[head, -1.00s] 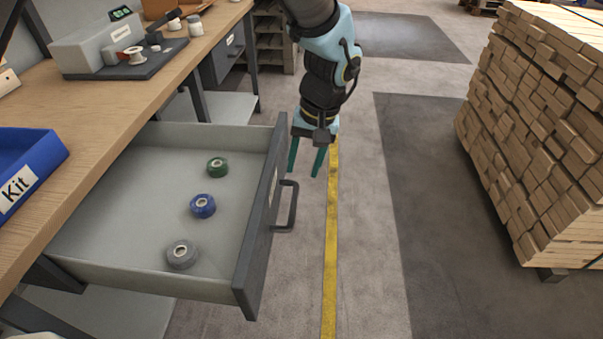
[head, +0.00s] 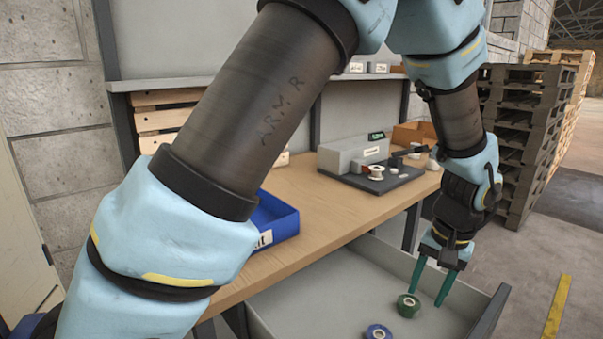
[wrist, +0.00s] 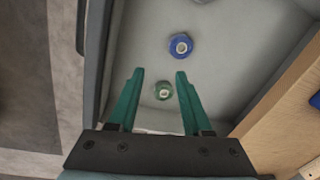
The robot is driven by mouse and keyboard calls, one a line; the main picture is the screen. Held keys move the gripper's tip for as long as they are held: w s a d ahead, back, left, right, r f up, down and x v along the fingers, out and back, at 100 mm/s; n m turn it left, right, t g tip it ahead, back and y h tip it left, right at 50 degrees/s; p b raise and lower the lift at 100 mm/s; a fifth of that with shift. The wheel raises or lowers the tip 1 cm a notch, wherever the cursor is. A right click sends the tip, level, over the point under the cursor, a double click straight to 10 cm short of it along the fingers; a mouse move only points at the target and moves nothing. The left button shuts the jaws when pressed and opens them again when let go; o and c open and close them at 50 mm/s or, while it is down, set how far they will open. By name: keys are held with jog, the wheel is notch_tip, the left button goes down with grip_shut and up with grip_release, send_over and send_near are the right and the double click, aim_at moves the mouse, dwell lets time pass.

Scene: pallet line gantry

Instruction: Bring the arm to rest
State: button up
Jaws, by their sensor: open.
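My gripper (head: 431,287) is open and empty, with its teal fingers pointing down over the open drawer (head: 290,299) in the head view. In the wrist view my gripper (wrist: 158,74) shows its two fingers spread apart. A green tape roll (head: 408,305) lies on the drawer floor below the fingers; in the wrist view the green roll (wrist: 163,90) appears between them. A blue tape roll (head: 378,332) lies in the drawer too, partly cut off by the head view's lower edge; it shows whole in the wrist view (wrist: 180,46). My arm spans much of the head view.
A wooden workbench (head: 335,214) carries a blue kit bin (head: 275,219), partly hidden by my arm, and a grey device (head: 353,154) on a dark base. Stacked pallets (head: 527,130) stand behind the arm. Floor with a yellow line (head: 557,307) is clear at right.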

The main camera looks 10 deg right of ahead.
jog(key=w+a+r+n+p, duration=0.1)
jog(key=w+a+r+n, duration=0.15)
jog(key=w+a, duration=0.65)
jog(key=w+a+r+n+p, duration=0.15)
jog(key=w+a+r, duration=0.25)
jog(key=a, duration=0.8)
jog(key=a+r+n, duration=0.1)
jog(key=a+n, duration=0.1)
jog(key=a, duration=0.7)
jog(key=s+a+r+n+h, duration=0.1)
jog(key=a+r+n, duration=0.1)
jog(key=a, duration=0.8)
jog(key=shift+s+a+t+p, duration=0.2)
jog(key=shift+a+t+p, duration=0.1)
jog(key=shift+p, duration=0.1)
